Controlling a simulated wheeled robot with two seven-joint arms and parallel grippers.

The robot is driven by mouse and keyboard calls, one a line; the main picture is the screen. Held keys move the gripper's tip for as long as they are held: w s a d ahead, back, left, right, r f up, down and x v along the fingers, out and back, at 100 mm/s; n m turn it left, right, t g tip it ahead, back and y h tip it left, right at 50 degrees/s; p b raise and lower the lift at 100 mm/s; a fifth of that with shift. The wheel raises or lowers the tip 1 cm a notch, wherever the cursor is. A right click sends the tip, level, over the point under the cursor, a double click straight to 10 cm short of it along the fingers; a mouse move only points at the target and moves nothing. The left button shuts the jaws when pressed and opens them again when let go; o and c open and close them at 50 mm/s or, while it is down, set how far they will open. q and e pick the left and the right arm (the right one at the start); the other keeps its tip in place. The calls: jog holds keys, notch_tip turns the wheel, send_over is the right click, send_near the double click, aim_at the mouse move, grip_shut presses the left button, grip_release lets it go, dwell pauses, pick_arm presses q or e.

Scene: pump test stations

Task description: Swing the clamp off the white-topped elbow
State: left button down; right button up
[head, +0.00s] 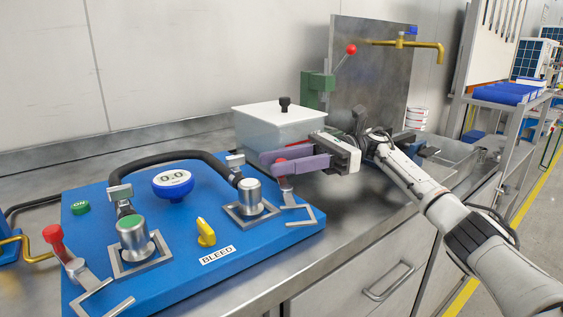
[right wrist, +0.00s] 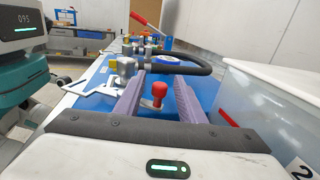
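The white-topped elbow (head: 250,192) stands in a square metal frame at the right of the blue panel (head: 190,268), with the black hose running to it. Its clamp (head: 287,193) has a red-tipped handle, upright just right of the elbow. My right gripper (head: 272,160) has purple fingers and reaches in from the right. In the right wrist view the red knob (right wrist: 157,90) is between the two spread fingers (right wrist: 157,82), with gaps at both sides. My left gripper is not in view.
A green-topped elbow (head: 131,231) and a second red-knobbed clamp (head: 66,258) are at the panel's left. A gauge (head: 172,182) and yellow knob (head: 206,233) lie between. A white lidded box (head: 270,128) stands close behind my gripper.

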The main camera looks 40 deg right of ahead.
notch_tip(320, 180, up, 10)
jog(key=shift+p, duration=0.9)
